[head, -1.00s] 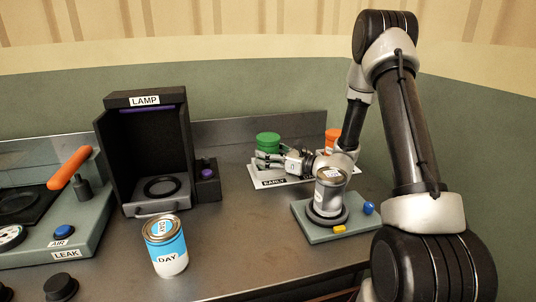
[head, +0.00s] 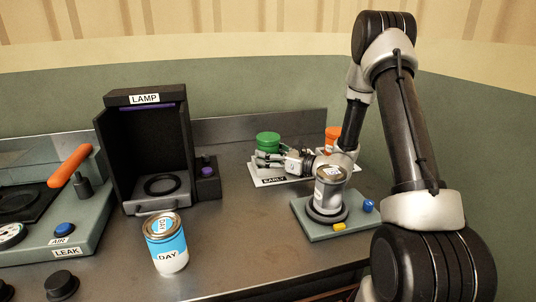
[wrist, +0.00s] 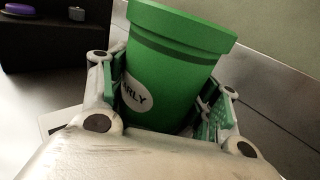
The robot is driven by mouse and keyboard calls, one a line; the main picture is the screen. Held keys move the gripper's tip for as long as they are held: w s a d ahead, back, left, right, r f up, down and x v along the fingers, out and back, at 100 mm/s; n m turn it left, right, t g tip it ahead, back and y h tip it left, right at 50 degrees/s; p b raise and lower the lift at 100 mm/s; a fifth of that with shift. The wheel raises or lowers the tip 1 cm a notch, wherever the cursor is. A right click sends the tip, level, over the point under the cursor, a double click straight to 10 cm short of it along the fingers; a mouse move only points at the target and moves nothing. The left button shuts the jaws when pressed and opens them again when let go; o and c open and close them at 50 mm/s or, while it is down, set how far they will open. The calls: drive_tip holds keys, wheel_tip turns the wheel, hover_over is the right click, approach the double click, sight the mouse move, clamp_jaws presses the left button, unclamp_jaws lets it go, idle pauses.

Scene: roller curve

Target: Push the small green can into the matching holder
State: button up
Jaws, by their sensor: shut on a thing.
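The small green can (head: 267,141) stands at the back of the bench, by a white plate (head: 290,179) labelled EARLY. In the wrist view the green can (wrist: 175,65) has a wide rim and a white round label partly reading "RLY". My gripper (head: 268,159) is shut on the can, with a finger on each side; it also shows in the wrist view (wrist: 165,110). The can looks tilted in the wrist view, and its base is hidden by my gripper.
An orange can (head: 332,139) stands behind my wrist. The LEAK station (head: 90,235) is far left.

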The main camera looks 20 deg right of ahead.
sight(267, 137)
drive_tip(key=o, duration=1.2)
drive_tip(key=shift+s+f, duration=0.1)
drive_tip(key=shift+f, duration=0.15)
drive_tip(key=shift+c, duration=0.2)
drive_tip(key=shift+r, duration=0.4)
drive_tip(key=r, duration=1)
drive_tip(key=shift+s+a, duration=0.15)
drive_tip(key=shift+a, duration=0.05)
drive_tip(key=s+a+r+n+g+y, duration=0.1)
drive_tip(key=s+a+n+g, duration=0.1)
drive_tip(key=s+n+g, duration=0.3)
drive_tip(key=s+a+r+n+g, duration=0.1)
drive_tip(key=s+a+r+n, duration=0.15)
drive_tip(key=s, duration=0.35)
drive_tip(key=s+d+f+n+g+h, duration=0.15)
drive_tip(key=s+n+g+h, duration=0.3)
drive_tip(key=s+n, duration=0.75)
drive_tip(key=s+d+r+n+t+h, duration=0.1)
drive_tip(key=s+d+n+h, duration=0.2)
drive_tip(key=s+d, duration=0.3)
drive_tip(key=s+d+r+n+t+h, duration=0.1)
drive_tip(key=s+d+n+h, duration=0.3)
drive_tip(key=d, duration=0.8)
drive_tip(key=shift+s+r+h, duration=0.55)
drive_tip(key=shift+s+h, duration=0.6)
drive_tip(key=shift+s, duration=0.1)
